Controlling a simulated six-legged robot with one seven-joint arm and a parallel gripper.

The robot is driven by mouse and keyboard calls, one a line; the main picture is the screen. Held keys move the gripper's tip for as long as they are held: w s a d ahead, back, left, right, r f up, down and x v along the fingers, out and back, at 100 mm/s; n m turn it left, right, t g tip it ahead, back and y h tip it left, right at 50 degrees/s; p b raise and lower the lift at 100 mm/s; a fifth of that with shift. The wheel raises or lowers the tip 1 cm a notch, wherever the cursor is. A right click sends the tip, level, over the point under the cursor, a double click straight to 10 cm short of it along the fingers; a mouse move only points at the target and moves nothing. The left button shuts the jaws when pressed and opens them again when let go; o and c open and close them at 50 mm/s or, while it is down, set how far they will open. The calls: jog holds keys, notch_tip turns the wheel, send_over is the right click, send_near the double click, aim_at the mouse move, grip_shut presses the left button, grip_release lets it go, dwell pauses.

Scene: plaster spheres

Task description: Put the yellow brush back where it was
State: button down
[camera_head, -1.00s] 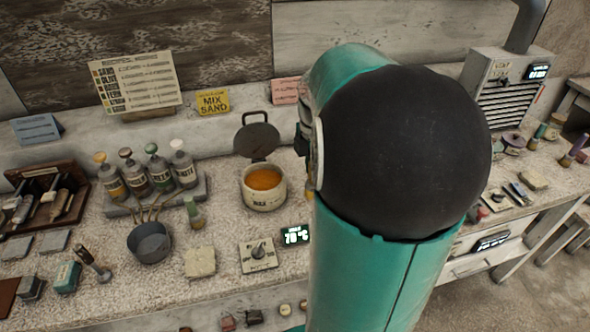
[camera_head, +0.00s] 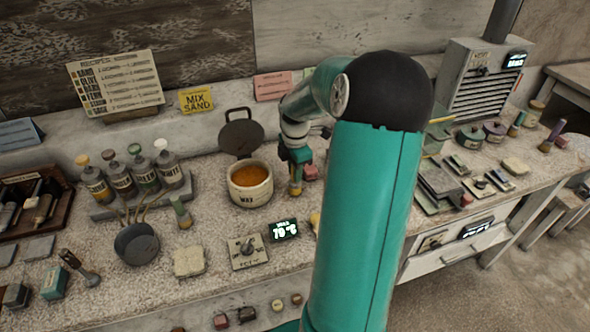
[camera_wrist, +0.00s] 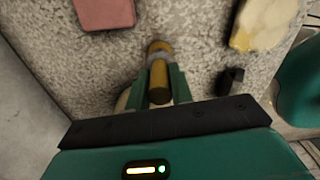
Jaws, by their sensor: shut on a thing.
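My gripper (camera_head: 297,165) hangs just right of the wax pot (camera_head: 249,195), above the bench. It is shut on the yellow brush (camera_head: 295,186), which points down below the fingers. In the wrist view, my gripper (camera_wrist: 159,88) has its green fingers on both sides of the brush's yellow handle (camera_wrist: 159,80). The brush's far end is over the speckled bench top; I cannot tell whether it touches. Another brush with a green handle (camera_head: 181,212) stands left of the pot.
A reddish block (camera_wrist: 103,14) and a pale yellow block (camera_wrist: 262,22) lie near the brush, with a small dark piece (camera_wrist: 231,80). The pot holds orange wax (camera_head: 250,174). A dial plate (camera_head: 247,252) and temperature display (camera_head: 284,230) are in front. Bare bench shows between.

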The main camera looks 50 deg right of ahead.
jog(key=c, duration=1.2)
grip_release()
jog(key=shift+f, duration=0.1)
jog(key=shift+c, duration=0.2)
notch_tip(320, 180, up, 12)
jog(key=w+a+r+m+h, duration=0.1)
jog(key=a+r+m, duration=0.25)
jog(key=a, duration=0.75)
jog(key=s+a+m+t, duration=0.2)
jog(key=s+a+m, duration=0.1)
jog(key=a, duration=0.4)
jog(key=s+a+r+m+t, duration=0.1)
jog(key=s+a+m, duration=0.3)
jog(key=a, duration=0.4)
jog(key=s+a+r+m+t+y, duration=0.1)
jog(key=s+a+m+t, duration=0.1)
jog(key=s+a, duration=0.3)
jog(key=a+m, duration=0.1)
jog(key=a, duration=0.2)
jog(key=shift+s+t, duration=0.3)
jog(key=shift+s, duration=0.05)
jog(key=shift+a+r+m, duration=0.1)
jog(key=shift+m, duration=0.15)
